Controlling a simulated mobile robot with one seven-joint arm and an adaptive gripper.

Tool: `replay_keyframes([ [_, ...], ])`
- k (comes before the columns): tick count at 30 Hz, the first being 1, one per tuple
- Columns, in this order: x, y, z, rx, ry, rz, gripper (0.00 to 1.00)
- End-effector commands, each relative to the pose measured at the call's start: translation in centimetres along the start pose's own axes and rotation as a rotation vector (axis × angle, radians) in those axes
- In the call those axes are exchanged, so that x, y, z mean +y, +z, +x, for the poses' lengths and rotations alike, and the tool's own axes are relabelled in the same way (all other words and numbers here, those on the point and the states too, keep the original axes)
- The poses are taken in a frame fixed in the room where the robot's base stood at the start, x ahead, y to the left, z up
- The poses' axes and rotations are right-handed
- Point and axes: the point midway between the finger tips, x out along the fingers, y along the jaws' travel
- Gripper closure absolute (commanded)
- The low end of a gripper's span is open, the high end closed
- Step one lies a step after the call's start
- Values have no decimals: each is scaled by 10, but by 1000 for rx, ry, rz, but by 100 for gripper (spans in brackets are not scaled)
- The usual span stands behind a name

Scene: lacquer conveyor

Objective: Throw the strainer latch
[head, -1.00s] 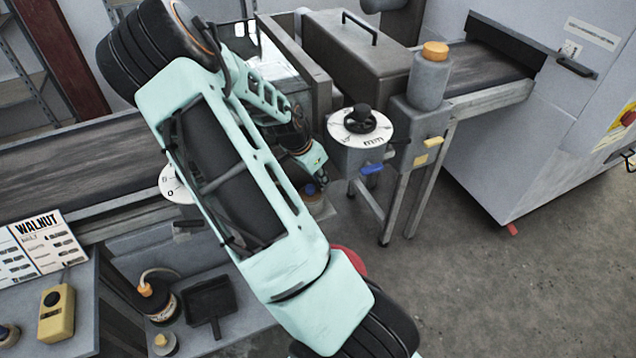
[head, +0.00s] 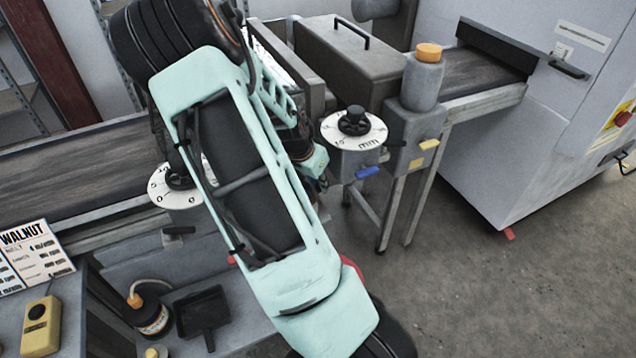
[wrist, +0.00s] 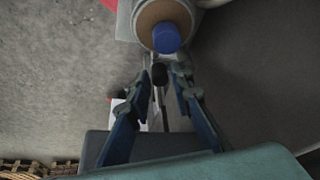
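In the wrist view a round fitting with a brown ring (wrist: 154,13) and a blue cap (wrist: 166,38), which looks like the strainer, is at the top. Just below it a small lever with a dark knob (wrist: 160,74), apparently the latch, points toward me. My gripper (wrist: 161,82) is open, with one blue finger on each side of the knob. I cannot tell whether either finger touches it.
A grey bottle with an orange cap (head: 423,80) stands behind. A second dial (head: 174,188) is left of my arm. Open floor lies at right.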

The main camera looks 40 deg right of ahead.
Motion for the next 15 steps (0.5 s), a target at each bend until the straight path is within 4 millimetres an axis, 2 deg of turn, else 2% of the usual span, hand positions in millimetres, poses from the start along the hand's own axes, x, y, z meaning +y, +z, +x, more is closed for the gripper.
replay_keyframes([
  [2, 0, 0, 0, 0, 0, 0, 68],
  [11, 0, 0, -1, 0, 0, 0, 68],
  [15, -1, 0, -11, 0, -2, -2, 68],
])
